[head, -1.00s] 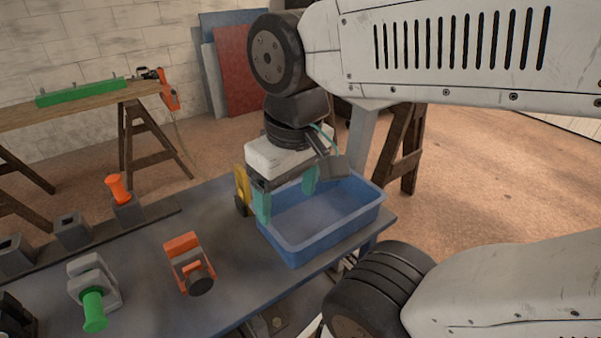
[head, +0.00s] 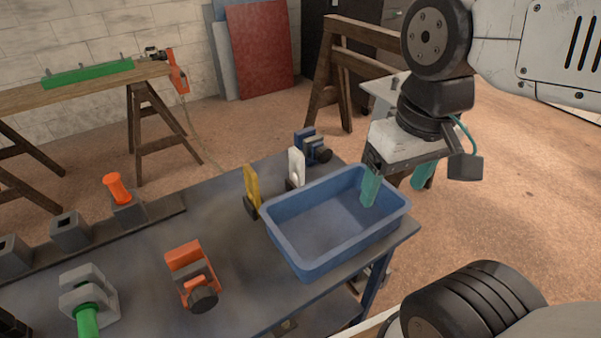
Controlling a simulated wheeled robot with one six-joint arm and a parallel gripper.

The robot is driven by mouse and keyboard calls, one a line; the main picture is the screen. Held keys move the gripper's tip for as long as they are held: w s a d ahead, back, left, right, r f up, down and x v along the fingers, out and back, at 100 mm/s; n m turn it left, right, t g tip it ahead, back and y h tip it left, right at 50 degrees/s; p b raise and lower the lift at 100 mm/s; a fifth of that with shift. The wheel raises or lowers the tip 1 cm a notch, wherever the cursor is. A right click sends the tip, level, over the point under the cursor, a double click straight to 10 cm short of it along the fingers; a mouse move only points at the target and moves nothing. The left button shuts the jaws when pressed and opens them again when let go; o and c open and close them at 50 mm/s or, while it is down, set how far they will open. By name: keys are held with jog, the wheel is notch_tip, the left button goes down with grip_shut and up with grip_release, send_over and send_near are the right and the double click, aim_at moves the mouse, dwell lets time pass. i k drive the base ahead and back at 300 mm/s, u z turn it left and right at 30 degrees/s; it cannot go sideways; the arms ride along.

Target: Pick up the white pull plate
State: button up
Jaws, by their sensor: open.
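The white pull plate (head: 297,168) stands upright on the bench, behind the far left edge of the blue tray, between a yellow plate and a blue fixture. Its lower part is partly hidden by a dark part and the tray rim. My gripper (head: 397,186) has two teal fingers spread apart with nothing between them. It hangs above the right end of the blue tray, to the right of the white plate and well apart from it.
The blue tray (head: 284,237) looks empty. The yellow plate (head: 252,187) and the blue fixture (head: 306,142) flank the white plate closely. An orange clamp-like fixture (head: 188,262) and a grey one with a green handle (head: 88,290) stand front left. The bench (head: 226,230) is clear between them.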

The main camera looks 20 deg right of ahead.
aim_at(295, 159)
jog(key=z, duration=2.05)
jog(key=k, duration=0.4)
jog(key=u, duration=0.75)
